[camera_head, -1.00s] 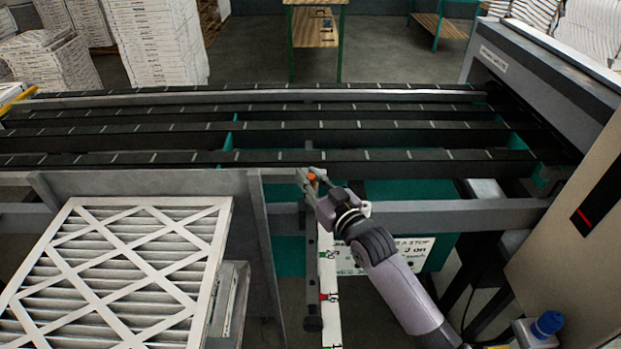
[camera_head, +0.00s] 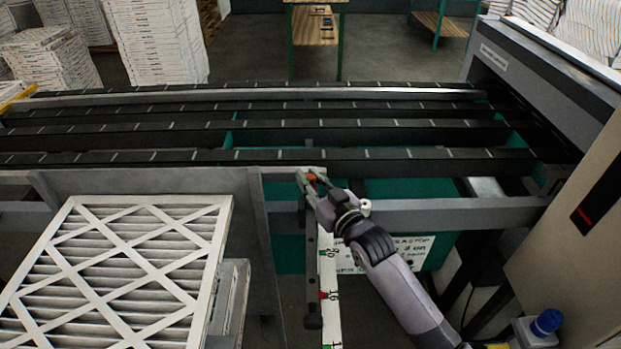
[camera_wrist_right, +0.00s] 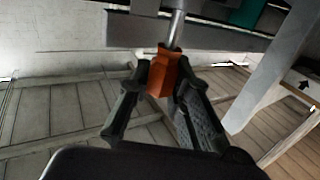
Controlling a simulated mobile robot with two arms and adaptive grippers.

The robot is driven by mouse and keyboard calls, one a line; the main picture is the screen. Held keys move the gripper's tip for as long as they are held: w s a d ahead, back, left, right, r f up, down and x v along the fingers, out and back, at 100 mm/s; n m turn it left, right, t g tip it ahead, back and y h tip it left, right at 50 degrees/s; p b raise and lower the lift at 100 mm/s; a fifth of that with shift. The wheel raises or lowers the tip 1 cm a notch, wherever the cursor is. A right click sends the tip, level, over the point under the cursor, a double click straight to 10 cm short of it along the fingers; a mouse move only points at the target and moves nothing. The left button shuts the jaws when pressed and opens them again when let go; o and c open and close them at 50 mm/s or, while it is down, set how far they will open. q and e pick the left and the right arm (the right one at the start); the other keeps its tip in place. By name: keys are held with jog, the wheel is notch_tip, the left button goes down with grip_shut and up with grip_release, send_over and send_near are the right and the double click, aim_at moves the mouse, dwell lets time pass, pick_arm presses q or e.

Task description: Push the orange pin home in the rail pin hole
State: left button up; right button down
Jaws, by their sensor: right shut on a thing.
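The orange pin (camera_wrist_right: 164,72) sits between the fingertips of my right gripper (camera_wrist_right: 160,85) in the right wrist view. Its orange head is gripped, and a bare metal shank (camera_wrist_right: 176,30) runs from it up to a grey rail part (camera_wrist_right: 150,32). I cannot tell how deep the shank is in the hole. My left gripper is not in view.
A measuring rail (camera_head: 328,285) with red and green marks runs toward me below the right gripper. A pleated filter (camera_head: 120,270) lies at the left. Dark slatted conveyor rails (camera_head: 300,130) cross behind, and a beige cabinet (camera_head: 570,210) stands at the right.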

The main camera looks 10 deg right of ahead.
jog(key=shift+f+b, duration=0.8)
jog(key=shift+f, duration=0.65)
jog(key=c, duration=1.4)
grip_release()
jog(key=shift+r, duration=0.1)
jog(key=v, duration=1.2)
